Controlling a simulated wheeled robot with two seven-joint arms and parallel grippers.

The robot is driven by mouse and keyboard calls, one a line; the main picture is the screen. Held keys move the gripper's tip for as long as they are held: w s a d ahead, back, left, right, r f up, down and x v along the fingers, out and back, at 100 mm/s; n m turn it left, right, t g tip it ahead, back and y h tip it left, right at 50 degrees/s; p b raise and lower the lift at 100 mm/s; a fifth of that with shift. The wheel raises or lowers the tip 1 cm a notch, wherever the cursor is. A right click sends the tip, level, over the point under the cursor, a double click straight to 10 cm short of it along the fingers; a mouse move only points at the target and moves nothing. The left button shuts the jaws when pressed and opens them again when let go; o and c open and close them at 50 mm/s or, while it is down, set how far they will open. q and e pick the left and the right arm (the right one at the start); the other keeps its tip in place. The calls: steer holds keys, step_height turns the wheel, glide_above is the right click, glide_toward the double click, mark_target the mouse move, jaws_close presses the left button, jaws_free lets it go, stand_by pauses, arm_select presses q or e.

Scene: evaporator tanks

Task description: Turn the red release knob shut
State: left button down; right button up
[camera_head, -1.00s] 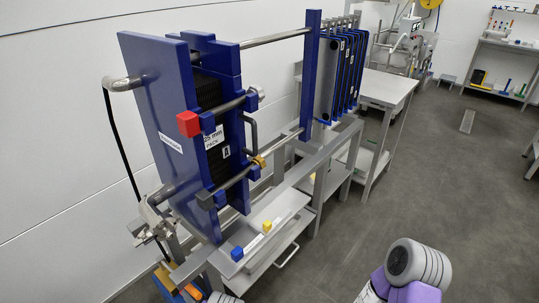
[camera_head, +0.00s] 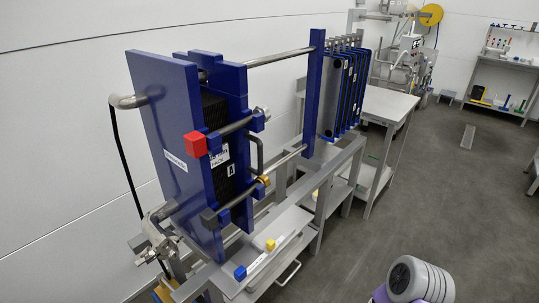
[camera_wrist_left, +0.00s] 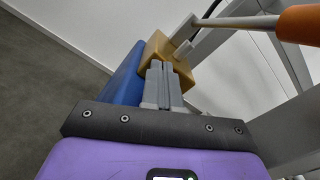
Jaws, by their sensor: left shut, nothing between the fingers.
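A red block (camera_head: 195,144) sticks out at the front of the blue-framed plate machine (camera_head: 165,120), at the end of an upper bar. My left gripper (camera_wrist_left: 163,68) shows only in the left wrist view. Its grey fingers are shut together with nothing between them. They are in front of a tan block (camera_wrist_left: 165,60), and I cannot tell whether they touch it. No red part shows in that view. My right gripper is not in view.
A blue part (camera_wrist_left: 122,80) lies beside the tan block, and an orange handle (camera_wrist_left: 300,25) is at upper right. A tray (camera_head: 285,243) below the machine holds a blue cube (camera_head: 240,272) and a yellow cube (camera_head: 270,244). Open floor (camera_head: 400,200) lies to the right.

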arm_select(q)
steer(key=shift+p+v, duration=0.35)
steer(key=shift+v, duration=1.95)
steer(key=shift+w+d, duration=0.15)
steer(key=shift+w, duration=0.05)
steer(key=w+h, duration=0.1)
steer(key=w+a+r+m+h+b, duration=0.1)
steer(key=w, duration=0.1)
steer(key=w+h+b, duration=0.1)
steer(key=shift+w+a+r, duration=0.15)
steer(key=shift+w+a, duration=0.6)
steer(key=shift+a, duration=0.1)
steer(key=shift+w+a+r, duration=0.15)
steer(key=shift+a+r, duration=0.05)
